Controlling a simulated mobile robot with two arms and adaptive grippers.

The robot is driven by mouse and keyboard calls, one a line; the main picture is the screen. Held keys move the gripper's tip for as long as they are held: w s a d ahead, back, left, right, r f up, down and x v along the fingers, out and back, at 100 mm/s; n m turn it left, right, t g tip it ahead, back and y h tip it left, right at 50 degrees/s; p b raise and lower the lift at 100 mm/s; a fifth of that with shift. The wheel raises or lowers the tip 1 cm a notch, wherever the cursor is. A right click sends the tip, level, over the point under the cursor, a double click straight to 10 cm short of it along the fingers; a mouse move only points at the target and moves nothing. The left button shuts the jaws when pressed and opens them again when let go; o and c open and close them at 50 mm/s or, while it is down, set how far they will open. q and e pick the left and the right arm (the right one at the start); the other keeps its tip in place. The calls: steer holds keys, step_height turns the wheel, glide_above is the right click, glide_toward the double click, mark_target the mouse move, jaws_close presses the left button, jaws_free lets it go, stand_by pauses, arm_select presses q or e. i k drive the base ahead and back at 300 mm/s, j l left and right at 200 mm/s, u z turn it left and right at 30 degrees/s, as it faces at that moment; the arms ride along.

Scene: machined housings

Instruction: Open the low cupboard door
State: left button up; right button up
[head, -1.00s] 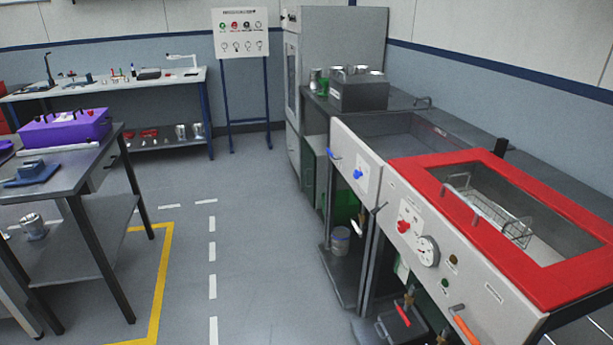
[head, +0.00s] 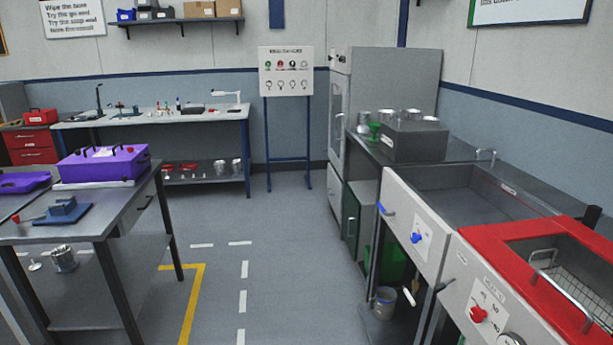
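The door is seen at a steep angle and looks shut. Neither of my grippers is in view.
The tall grey cabinet (head: 392,85) stands behind it. A sink unit and a red-rimmed tank (head: 515,232) line the right side, with a bucket (head: 384,302) below. A steel workbench (head: 105,222) stands left. The floor (head: 290,260) between is clear.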

mark_target(351, 227)
steer(key=i+u, duration=0.3)
steer(key=i, duration=1.45)
steer(key=i+j+z, duration=0.15)
steer(key=i+z, duration=0.35)
steer(key=i+j+z, duration=0.35)
steer(key=i+z, duration=0.15)
steer(key=i+j+z, duration=0.45)
steer(key=i+j, duration=0.05)
steer(key=j, duration=0.05)
